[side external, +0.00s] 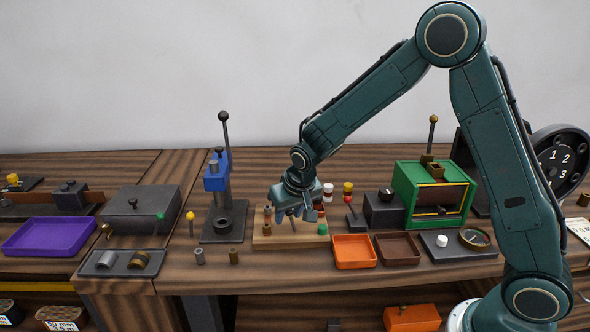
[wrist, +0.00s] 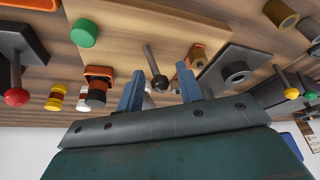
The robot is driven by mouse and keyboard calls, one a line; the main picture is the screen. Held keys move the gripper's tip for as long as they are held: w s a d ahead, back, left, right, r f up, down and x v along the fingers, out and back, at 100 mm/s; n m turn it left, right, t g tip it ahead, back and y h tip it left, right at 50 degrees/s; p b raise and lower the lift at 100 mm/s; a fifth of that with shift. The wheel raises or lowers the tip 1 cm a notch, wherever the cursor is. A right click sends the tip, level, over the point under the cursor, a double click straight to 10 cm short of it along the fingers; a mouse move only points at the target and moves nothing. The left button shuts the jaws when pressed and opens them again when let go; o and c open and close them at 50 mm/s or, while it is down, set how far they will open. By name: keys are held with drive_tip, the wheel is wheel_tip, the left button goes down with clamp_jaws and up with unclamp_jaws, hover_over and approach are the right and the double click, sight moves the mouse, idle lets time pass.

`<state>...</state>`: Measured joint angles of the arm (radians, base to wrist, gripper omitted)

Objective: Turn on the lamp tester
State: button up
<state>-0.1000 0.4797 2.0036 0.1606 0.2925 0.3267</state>
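A pale wooden board (side external: 290,241) lies on the bench under my gripper (side external: 293,219). It carries a green round piece (side external: 322,229), which also shows in the wrist view (wrist: 84,33), and small orange-framed parts. I take this board to be the lamp tester, but no label confirms it. Contact cannot be seen. No lit lamp is visible.
A blue press (side external: 217,178) with a tall lever stands left of the board. A red-tipped lever (side external: 348,199), a dark knob box (side external: 383,209) and a green box (side external: 408,184) stand to the right. Orange (side external: 354,252) and brown (side external: 397,249) trays sit at the front right.

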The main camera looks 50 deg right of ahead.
clamp_jaws()
drive_tip(key=shift+w+a+f+g+h, duration=0.2)
drive_tip(key=shift+w+a+g+h, duration=0.15)
drive_tip(key=shift+g+h, duration=0.35)
idle(0.3)
unclamp_jaws()
drive_tip(key=shift+r, duration=0.1)
drive_tip(key=v, duration=1.3)
drive_tip(key=shift+r, duration=0.3)
